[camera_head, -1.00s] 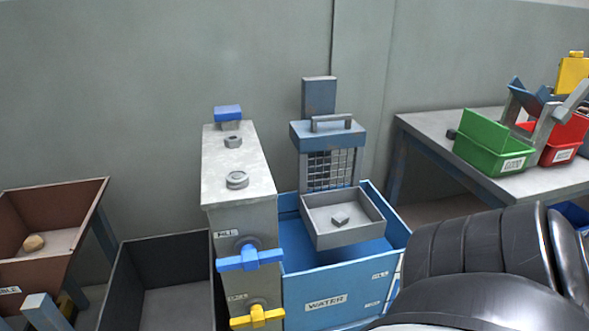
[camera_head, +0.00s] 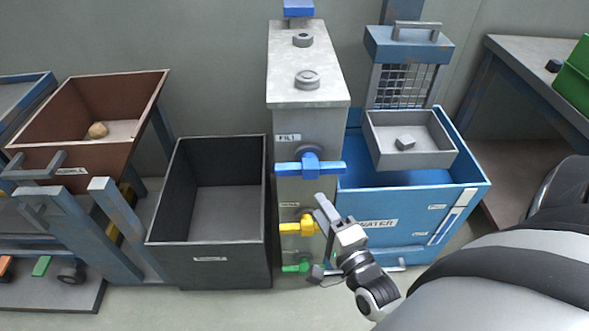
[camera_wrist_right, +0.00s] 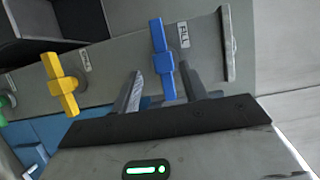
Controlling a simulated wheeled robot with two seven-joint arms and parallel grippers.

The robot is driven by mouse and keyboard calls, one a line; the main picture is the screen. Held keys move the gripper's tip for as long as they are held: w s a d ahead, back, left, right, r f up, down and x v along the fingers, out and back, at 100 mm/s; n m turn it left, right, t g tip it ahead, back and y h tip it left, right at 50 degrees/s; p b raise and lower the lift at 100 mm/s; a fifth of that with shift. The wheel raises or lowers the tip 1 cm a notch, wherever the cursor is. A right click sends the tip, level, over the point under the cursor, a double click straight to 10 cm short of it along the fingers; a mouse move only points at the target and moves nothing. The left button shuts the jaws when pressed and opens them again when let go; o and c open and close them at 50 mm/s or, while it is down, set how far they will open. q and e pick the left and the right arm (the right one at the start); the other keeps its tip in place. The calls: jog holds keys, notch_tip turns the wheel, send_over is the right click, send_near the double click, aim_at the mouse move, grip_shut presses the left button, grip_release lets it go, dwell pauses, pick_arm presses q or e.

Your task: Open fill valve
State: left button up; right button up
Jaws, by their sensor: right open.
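The fill valve has a blue bar handle (camera_head: 310,168), set crosswise under a FILL label on the front of a grey column (camera_head: 300,125). My right gripper (camera_head: 323,238) is open and empty, below and slightly right of the blue handle in the head view. In the right wrist view the blue handle (camera_wrist_right: 162,60) lies ahead, between the two spread fingers in the picture; I cannot tell how far off it is. My left gripper is not in view.
A yellow valve handle (camera_head: 299,226) and a green one (camera_head: 295,267) sit below the blue one, close to my right gripper. A blue WATER tank (camera_head: 420,215) stands right of the column, a dark empty bin (camera_head: 208,262) left of it.

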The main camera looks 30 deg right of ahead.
aim_at(297, 173)
jog(key=w, duration=0.4)
jog(key=w+d, duration=0.1)
jog(key=w, duration=0.4)
jog(key=w+d, duration=0.1)
jog(key=w, duration=0.3)
jog(key=shift+w+b, duration=0.25)
jog(key=shift+b, duration=0.05)
grip_shut()
